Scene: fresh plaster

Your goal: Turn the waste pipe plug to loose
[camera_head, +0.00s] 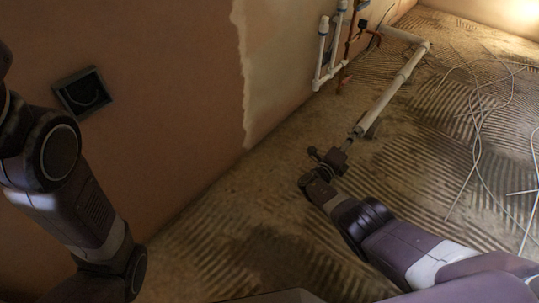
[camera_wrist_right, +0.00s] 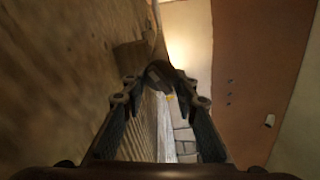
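The white waste pipe (camera_head: 404,73) lies along the floor, its near end pointing at my right gripper (camera_head: 330,157). A darker short piece sits at that near end, close to the fingers; the plug itself is hard to make out in the head view. In the right wrist view, a dark rounded piece (camera_wrist_right: 160,73), probably the plug, stands between or just beyond the fingertips of my right gripper (camera_wrist_right: 158,82). The fingers are spread apart, and I cannot make out firm contact on both sides. My left arm is at the left; its gripper is out of view.
White upright pipes (camera_head: 323,47) and a copper pipe (camera_head: 347,60) stand at the wall behind. A dark wall box (camera_head: 83,92) is set in the plaster at left. Loose pale cables (camera_head: 478,125) lie on the ridged floor at right. Floor left of the gripper is clear.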

